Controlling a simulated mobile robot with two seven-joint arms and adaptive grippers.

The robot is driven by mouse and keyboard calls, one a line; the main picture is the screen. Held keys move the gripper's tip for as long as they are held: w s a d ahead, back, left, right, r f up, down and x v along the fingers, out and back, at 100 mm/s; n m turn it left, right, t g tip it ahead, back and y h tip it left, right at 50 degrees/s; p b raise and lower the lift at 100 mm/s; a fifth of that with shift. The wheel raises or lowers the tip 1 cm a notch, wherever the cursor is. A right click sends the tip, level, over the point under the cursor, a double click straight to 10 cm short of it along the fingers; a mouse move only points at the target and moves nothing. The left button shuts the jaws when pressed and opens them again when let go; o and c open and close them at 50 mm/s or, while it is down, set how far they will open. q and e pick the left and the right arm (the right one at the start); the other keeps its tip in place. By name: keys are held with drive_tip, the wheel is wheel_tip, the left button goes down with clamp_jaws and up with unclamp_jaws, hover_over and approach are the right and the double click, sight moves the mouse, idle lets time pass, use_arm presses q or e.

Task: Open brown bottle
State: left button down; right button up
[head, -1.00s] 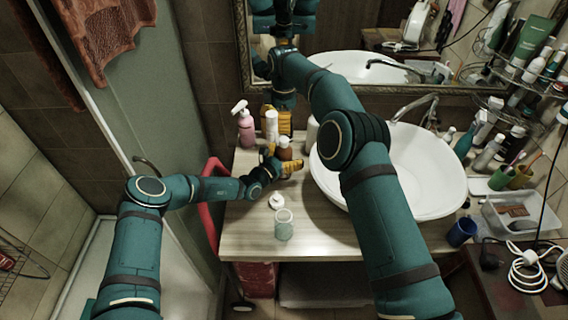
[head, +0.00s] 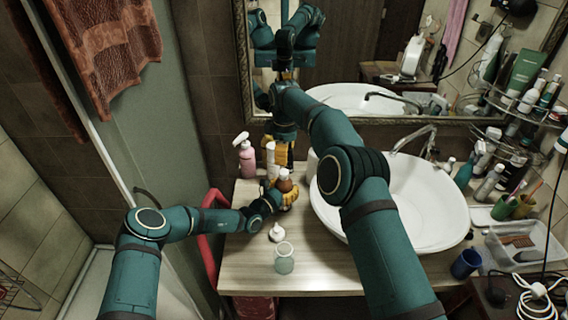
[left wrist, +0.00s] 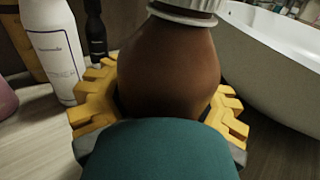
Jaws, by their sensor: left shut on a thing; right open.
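The brown bottle (head: 284,185) has a rounded body and a white cap (head: 284,173). It stands upright over the counter's back part; whether its base touches the counter is hidden. My left gripper (head: 285,194) is shut around the bottle's body from the front left. In the left wrist view the brown body (left wrist: 170,70) sits between the yellow fingers, with the white ridged cap (left wrist: 187,10) above, cut off by the frame's top. My right gripper (head: 284,153) points down just behind and above the cap, open; contact with the cap cannot be made out.
A pink spray bottle (head: 246,158) and white bottle (head: 271,160) stand behind left. A white basin (head: 425,215) is close on the right. A small white nozzle-like piece (head: 277,232) and a clear glass (head: 284,260) stand on the counter (head: 245,262) in front.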

sight(284, 171)
drive_tip(key=m, duration=1)
drive_tip(key=shift+s+m, duration=0.1)
drive_tip(key=shift+m, duration=0.2)
drive_tip(key=m, duration=0.5)
drive_tip(key=shift+a, duration=0.1)
drive_tip(key=m, duration=1)
drive_tip(key=shift+m, duration=0.3)
drive_tip(key=m, duration=1.5)
drive_tip(key=shift+m, duration=0.3)
drive_tip(key=shift+f, duration=4)
